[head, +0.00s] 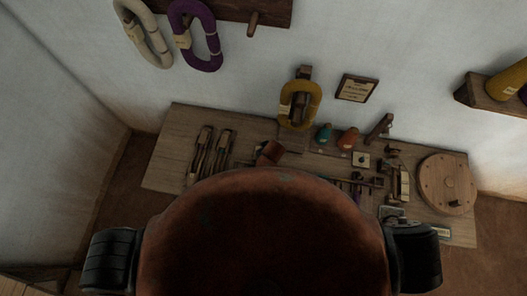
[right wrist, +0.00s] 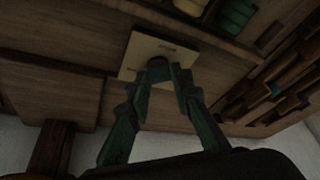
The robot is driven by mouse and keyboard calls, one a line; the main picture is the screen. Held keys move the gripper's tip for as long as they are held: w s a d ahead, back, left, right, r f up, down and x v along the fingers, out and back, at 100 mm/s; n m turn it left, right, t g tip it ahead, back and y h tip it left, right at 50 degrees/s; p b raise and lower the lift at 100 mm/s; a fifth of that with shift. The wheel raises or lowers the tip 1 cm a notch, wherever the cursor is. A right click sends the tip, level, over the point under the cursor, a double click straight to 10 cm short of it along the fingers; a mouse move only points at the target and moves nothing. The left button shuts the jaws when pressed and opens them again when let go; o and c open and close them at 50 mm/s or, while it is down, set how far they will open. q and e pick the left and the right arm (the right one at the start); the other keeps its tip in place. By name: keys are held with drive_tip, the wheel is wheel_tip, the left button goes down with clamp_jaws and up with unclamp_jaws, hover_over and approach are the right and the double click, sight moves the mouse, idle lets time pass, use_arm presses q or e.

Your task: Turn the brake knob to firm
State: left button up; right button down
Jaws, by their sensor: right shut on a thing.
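In the right wrist view, a pale square plate (right wrist: 143,50) with small dark print is fixed to a wooden face. A short dark brown knob (right wrist: 157,70) stands out from it. My right gripper (right wrist: 174,72) has its green fingertips closed together at the knob, and they hide part of it. The knob's pointer and setting cannot be read. In the head view neither gripper shows; a large dark reddish dome in front hides the near middle of the bench.
The wooden bench (head: 165,150) stands against a white wall. It carries paired wooden tools (head: 208,150), teal (head: 324,133) and orange (head: 347,138) cones, small fittings and a round wooden disc (head: 446,184). Yarn hanks, including a purple one (head: 207,42), hang above.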

drive_tip(key=shift+a+m+h, duration=0.1)
drive_tip(key=shift+m+h, duration=0.2)
drive_tip(key=shift+m, duration=0.5)
drive_tip(key=c, duration=1.7)
unclamp_jaws()
drive_tip(key=v, duration=1.2)
drive_tip(key=shift+s, duration=0.15)
